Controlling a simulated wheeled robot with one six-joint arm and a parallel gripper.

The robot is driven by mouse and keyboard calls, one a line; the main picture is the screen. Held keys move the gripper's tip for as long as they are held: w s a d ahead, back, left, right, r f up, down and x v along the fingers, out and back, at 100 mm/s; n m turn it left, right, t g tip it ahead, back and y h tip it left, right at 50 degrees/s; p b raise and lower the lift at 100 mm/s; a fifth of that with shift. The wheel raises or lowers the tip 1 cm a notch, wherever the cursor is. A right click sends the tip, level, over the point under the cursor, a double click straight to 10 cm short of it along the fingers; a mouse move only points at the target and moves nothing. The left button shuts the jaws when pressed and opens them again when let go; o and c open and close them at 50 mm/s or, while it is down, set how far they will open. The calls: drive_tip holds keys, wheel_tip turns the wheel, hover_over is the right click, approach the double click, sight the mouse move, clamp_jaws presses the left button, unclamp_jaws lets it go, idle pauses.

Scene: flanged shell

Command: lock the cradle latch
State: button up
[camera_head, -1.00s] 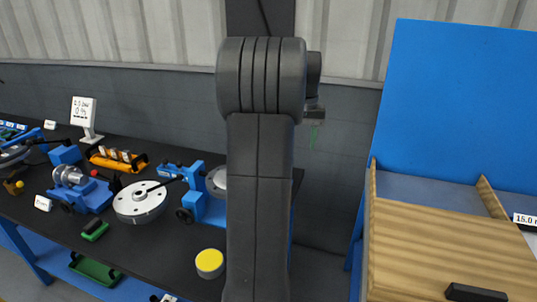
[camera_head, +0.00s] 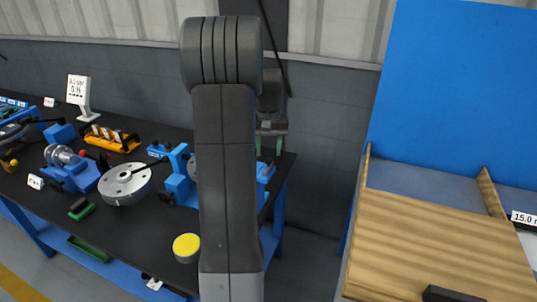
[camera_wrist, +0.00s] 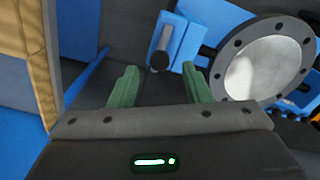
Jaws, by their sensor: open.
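The blue cradle (camera_head: 178,185) stands on the black bench, partly hidden behind my arm. In the wrist view a blue block (camera_wrist: 183,42) of it shows, with a grey bar with a dark round end (camera_wrist: 160,58) that may be the latch. I cannot tell the latch's state. A round grey flanged part (camera_wrist: 262,60) with bolt holes sits to its right. My gripper (camera_wrist: 161,86) is open and empty, its two green fingers apart, with the grey bar ahead between them in the picture. In the head view my gripper (camera_head: 269,143) hangs near the bench's right end, apart from the cradle.
On the bench (camera_head: 120,235) stand a grey disc with a black handle (camera_head: 125,184), a yellow-topped cylinder (camera_head: 186,247), a blue fixture (camera_head: 68,172) and an orange rack (camera_head: 110,138). A wooden-sided box (camera_head: 440,235) with a blue back panel is at right. A floor gap lies between.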

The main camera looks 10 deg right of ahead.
sight(269, 159)
drive_tip(key=shift+f, duration=1.6)
clamp_jaws()
